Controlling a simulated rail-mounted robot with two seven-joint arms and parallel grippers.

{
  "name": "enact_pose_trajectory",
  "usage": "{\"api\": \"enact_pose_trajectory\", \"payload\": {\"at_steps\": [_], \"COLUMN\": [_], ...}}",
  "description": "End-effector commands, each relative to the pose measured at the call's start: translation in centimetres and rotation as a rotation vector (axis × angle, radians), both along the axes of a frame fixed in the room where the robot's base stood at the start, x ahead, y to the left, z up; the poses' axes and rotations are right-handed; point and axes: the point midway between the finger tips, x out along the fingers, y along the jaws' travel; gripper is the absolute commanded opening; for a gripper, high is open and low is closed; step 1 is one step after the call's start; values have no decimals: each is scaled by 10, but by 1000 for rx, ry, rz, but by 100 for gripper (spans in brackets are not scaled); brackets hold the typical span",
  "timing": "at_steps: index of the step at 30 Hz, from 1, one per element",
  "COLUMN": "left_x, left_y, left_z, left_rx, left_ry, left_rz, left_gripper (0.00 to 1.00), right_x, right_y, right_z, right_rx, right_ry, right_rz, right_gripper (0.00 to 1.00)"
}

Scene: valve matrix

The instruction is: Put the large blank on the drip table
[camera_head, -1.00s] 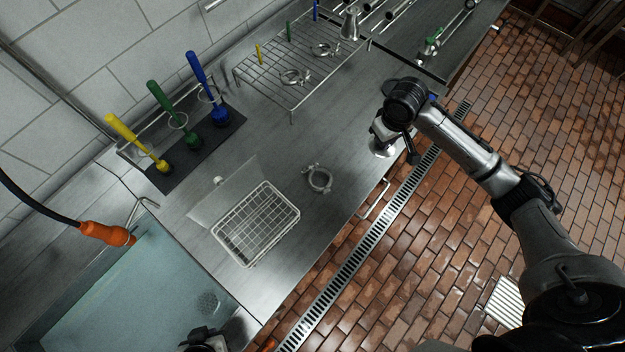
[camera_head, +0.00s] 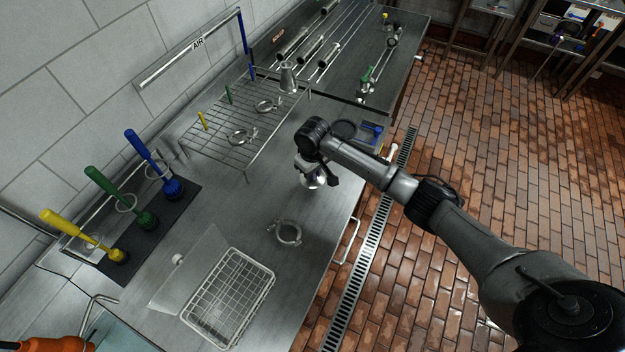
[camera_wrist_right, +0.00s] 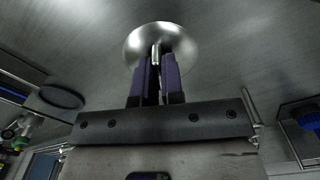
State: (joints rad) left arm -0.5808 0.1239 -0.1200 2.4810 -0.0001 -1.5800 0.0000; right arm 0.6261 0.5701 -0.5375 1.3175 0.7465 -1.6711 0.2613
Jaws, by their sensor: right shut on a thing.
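The large blank (camera_head: 315,181) is a shiny round metal disc with a short stem. My right gripper (camera_head: 310,168) is shut on its stem, over the steel bench near its front edge. In the right wrist view the blank (camera_wrist_right: 138,45) lies beyond the closed purple-padded fingers (camera_wrist_right: 157,75). I cannot tell whether the disc touches the bench. A darker steel table (camera_head: 345,75) with metal tubes stands at the back; a wire rack (camera_head: 215,150) stands on the bench. No label shows which is the drip table. My left gripper is not in view.
A clamp ring (camera_head: 288,233) and a white wire basket (camera_head: 268,290) lie on the bench. Coloured brushes (camera_head: 147,222) stand at the left. A dark disc (camera_head: 344,130) and blue item (camera_head: 373,127) are behind the gripper. A metal cone (camera_head: 287,78) stands at the rack's back.

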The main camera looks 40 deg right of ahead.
Motion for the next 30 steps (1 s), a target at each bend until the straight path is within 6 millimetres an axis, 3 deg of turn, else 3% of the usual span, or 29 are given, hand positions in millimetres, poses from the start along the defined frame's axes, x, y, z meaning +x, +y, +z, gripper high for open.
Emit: {"api": "enact_pose_trajectory", "payload": {"at_steps": [5, 13, 25, 26, 30], "left_x": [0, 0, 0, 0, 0], "left_y": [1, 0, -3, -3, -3], "left_z": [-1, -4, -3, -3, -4], "left_rx": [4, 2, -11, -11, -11], "left_ry": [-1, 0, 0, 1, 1], "left_rz": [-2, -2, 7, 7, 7], "left_gripper": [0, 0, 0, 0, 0], "right_x": [1, 0, 0, 0, 0], "right_y": [0, 1, 0, 0, 0], "right_z": [-7, -39, -43, -43, -43], "right_rx": [0, 0, -1, -1, -1], "right_ry": [-1, 0, -1, -1, -1], "right_rz": [0, 1, 0, 0, 0], "right_gripper": [0, 0, 0, 9, 23]}}
